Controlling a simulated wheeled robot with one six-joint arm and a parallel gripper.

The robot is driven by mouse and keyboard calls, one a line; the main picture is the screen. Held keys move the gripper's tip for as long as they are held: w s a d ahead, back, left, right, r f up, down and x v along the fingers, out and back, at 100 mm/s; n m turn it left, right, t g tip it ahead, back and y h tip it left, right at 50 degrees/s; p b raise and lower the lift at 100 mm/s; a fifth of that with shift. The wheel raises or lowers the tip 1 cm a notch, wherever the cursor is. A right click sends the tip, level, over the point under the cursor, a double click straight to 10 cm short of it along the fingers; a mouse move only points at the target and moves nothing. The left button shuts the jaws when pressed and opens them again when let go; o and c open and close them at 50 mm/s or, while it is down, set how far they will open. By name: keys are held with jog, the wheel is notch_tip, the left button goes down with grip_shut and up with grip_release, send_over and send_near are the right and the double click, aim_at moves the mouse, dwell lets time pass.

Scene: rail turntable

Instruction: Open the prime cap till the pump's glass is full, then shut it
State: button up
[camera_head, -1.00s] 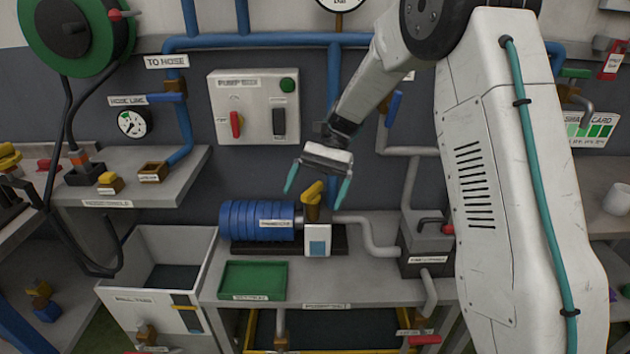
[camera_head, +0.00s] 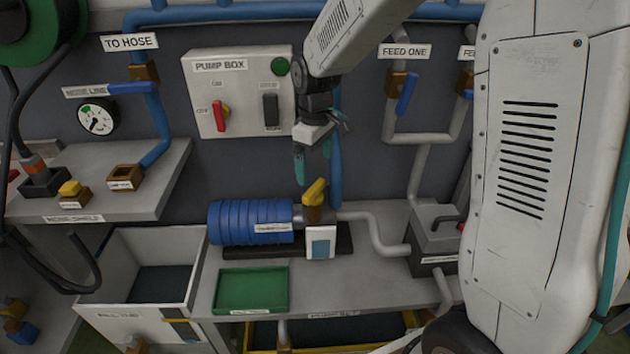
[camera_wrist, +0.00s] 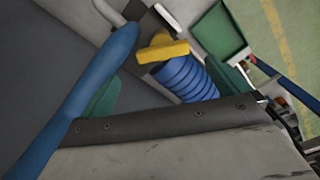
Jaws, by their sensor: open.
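The prime cap is a yellow handle (camera_head: 315,190) on a brown fitting on top of the pump. It also shows in the wrist view (camera_wrist: 162,48). The pump (camera_head: 250,222) is a ribbed blue body on a dark base. Its glass (camera_head: 320,246) is a small window in a white frame, showing pale blue; I cannot tell its level. My gripper (camera_head: 313,160) is open and empty, above and slightly left of the cap, apart from it. In the wrist view its teal fingers show at either side, with the cap beyond them.
A blue vertical pipe (camera_head: 335,150) runs close behind my gripper. The pump box (camera_head: 240,92) with red and black switches hangs on the wall, up and left. A green tray (camera_head: 252,290) sits on the bench's front. A grey box (camera_head: 433,240) stands right of the pump.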

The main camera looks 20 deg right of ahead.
aim_at(314, 188)
jog(key=f, duration=0.7)
jog(key=shift+s+a+f, duration=0.1)
jog(key=shift+a+f, duration=0.1)
jog(key=shift+a, duration=0.05)
jog(key=c, duration=0.9)
